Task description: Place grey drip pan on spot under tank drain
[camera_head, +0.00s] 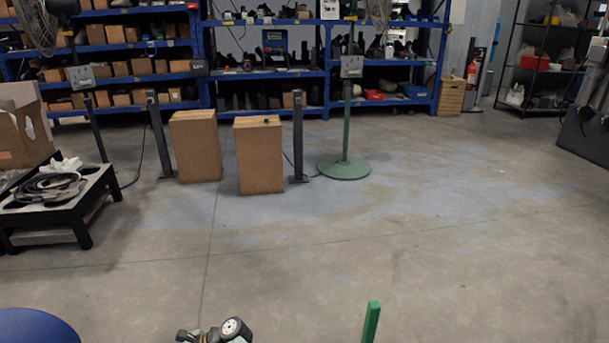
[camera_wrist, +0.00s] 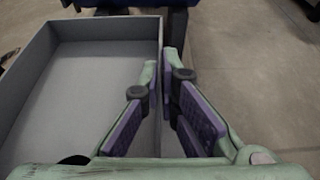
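The grey drip pan (camera_wrist: 100,78) fills the left half of the wrist view, an open rectangular tray with low walls, empty inside. My gripper (camera_wrist: 161,68) has green fingers with purple pads, one on each side of the pan's right wall. The fingertips close in on the wall with hardly any gap, and look shut on it. In the head view, part of my wrist shows at the bottom edge, and the pan is out of sight. I cannot make out a tank drain or a marked spot in either view.
A blue rounded surface (camera_head: 35,327) is at the bottom left. A green upright piece (camera_head: 371,322) stands at the bottom. A black low table (camera_head: 75,200), two wooden boxes (camera_head: 258,158) and a green-based stand (camera_head: 344,167) are farther off. The middle and right floor is clear.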

